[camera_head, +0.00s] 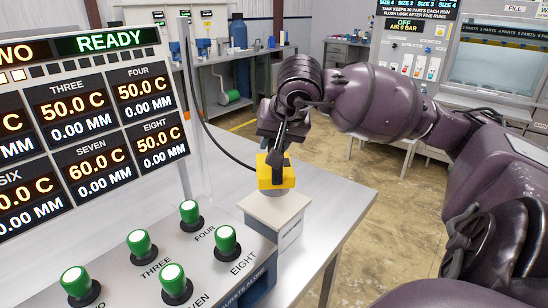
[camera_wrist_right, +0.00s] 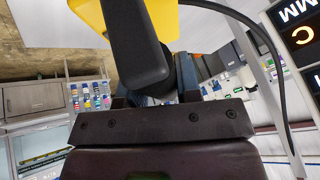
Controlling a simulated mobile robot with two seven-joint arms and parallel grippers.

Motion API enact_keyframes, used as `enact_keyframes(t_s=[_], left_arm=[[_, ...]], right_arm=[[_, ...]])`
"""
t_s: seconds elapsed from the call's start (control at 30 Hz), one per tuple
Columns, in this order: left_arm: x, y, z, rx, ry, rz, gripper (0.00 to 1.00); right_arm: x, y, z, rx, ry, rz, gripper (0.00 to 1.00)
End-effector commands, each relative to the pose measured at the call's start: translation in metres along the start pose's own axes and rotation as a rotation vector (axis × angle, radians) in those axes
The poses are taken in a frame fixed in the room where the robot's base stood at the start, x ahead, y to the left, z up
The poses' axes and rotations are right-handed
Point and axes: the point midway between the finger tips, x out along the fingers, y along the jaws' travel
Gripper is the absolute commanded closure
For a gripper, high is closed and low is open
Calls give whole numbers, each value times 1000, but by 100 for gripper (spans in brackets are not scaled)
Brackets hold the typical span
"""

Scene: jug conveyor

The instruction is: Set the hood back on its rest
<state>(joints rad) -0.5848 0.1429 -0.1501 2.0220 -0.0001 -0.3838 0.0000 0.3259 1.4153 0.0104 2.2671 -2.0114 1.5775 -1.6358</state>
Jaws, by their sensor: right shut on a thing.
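The hood appears to be the yellow block (camera_head: 265,180), upright at the upper end of the grey bench. My right gripper (camera_head: 277,157) comes down on it from above and is shut on its top. A pale box-shaped stand (camera_head: 275,209) with a dark label is directly under the hood and looks like its rest. I cannot tell whether the hood touches the stand or hangs just above it. In the right wrist view, the yellow hood (camera_wrist_right: 190,22) shows behind a dark gripper finger. My left gripper is not in view.
A black cable curves down from a post (camera_head: 193,120) toward the hood. Green-capped knobs (camera_head: 172,279) stand on a panel left of the stand. A large display board (camera_head: 85,120) rises at the left. The bench's right edge is close to the stand, with open floor beyond.

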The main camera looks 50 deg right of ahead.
Motion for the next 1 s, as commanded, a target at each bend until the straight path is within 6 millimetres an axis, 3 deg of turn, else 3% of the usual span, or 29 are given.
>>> enact_keyframes(t_s=[0.3, 0.77, 0.8, 0.93, 1.0], left_arm=[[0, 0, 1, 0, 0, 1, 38], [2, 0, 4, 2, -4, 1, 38], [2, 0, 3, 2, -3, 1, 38], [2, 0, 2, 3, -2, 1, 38], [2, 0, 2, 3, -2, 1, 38]], right_arm=[[32, 8, 18, 0, -2, -1, 100], [37, 10, 20, -1, 0, 0, 100], [37, 10, 20, -1, -1, 0, 63], [36, 10, 20, 0, -1, 0, 43], [36, 10, 20, 0, -1, 0, 43]])
